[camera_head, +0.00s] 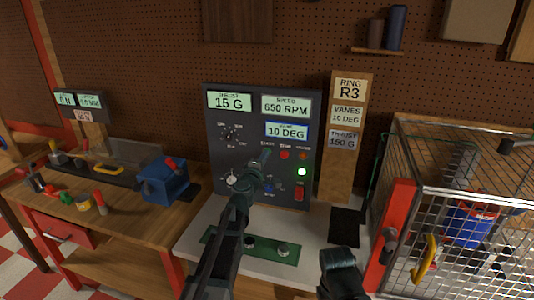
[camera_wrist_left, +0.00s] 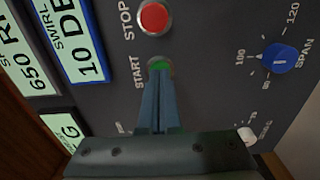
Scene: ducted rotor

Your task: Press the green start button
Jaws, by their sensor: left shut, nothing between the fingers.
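The control panel (camera_head: 213,130) stands upright at the back of the bench. In the left wrist view the green start button (camera_wrist_left: 161,63) sits beside the START label, just past my left fingertips (camera_wrist_left: 158,78). The fingers are together and empty, and cover part of the button. Whether they touch it I cannot tell. In the head view my left gripper (camera_head: 265,153) points at the panel just below the START label and hides the button. The red stop button (camera_head: 284,155) is to its right; it also shows in the left wrist view (camera_wrist_left: 152,18).
A blue span knob (camera_wrist_left: 279,58) and a red switch (camera_head: 299,192) are on the panel. A lit green lamp (camera_head: 302,171) is above the switch. A wire cage (camera_head: 460,170) stands right, a blue vise (camera_head: 165,182) left. A dark part of my right arm shows at the bottom.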

